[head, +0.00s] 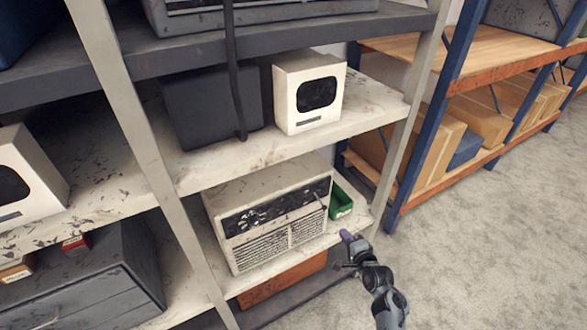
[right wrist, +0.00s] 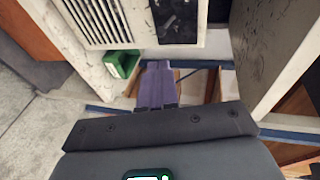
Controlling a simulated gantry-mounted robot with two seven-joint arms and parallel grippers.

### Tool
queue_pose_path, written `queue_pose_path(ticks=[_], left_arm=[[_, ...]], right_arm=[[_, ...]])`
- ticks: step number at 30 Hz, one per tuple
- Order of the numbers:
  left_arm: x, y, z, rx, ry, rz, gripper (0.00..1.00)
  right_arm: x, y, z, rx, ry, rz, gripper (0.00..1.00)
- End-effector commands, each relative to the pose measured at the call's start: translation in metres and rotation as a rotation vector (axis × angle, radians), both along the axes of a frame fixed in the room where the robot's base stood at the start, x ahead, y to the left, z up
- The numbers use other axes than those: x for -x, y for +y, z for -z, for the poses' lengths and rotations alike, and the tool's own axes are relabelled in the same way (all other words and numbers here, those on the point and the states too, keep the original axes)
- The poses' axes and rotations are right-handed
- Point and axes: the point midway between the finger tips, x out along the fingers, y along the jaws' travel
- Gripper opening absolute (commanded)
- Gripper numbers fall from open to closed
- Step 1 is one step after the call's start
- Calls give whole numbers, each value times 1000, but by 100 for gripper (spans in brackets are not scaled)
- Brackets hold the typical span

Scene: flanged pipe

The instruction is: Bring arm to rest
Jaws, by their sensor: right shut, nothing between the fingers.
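My right gripper (head: 348,238) is in front of the shelf unit's right end, near the lower white shelf. Its purple fingers are together and hold nothing; they also show in the right wrist view (right wrist: 155,84). Its arm comes up from the lower right of the head view. A small green bin (head: 340,200) is just above and left of the fingertips in the head view, and also shows in the right wrist view (right wrist: 122,64). I cannot tell whether the fingers touch anything. My left gripper is not in view. No flanged pipe can be made out.
A beige vented unit (head: 275,210) stands beside the green bin. A white box with a dark window (head: 308,92) is on the shelf above. Grey uprights (head: 403,130) and a blue rack post (head: 430,115) stand close by. Open grey floor (head: 480,240) lies to the right.

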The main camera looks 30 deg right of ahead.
Motion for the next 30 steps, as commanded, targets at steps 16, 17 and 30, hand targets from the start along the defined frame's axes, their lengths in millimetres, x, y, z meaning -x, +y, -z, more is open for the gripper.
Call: queue_pose_path(ticks=[16, 17, 30], left_arm=[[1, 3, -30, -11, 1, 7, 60], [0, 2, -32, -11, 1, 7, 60], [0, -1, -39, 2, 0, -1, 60]], right_arm=[[132, 61, 18, 451, 383, -352, 0], [144, 79, 13, 520, 430, -415, 0], [279, 218, -88, 1100, 777, -1184, 0]])
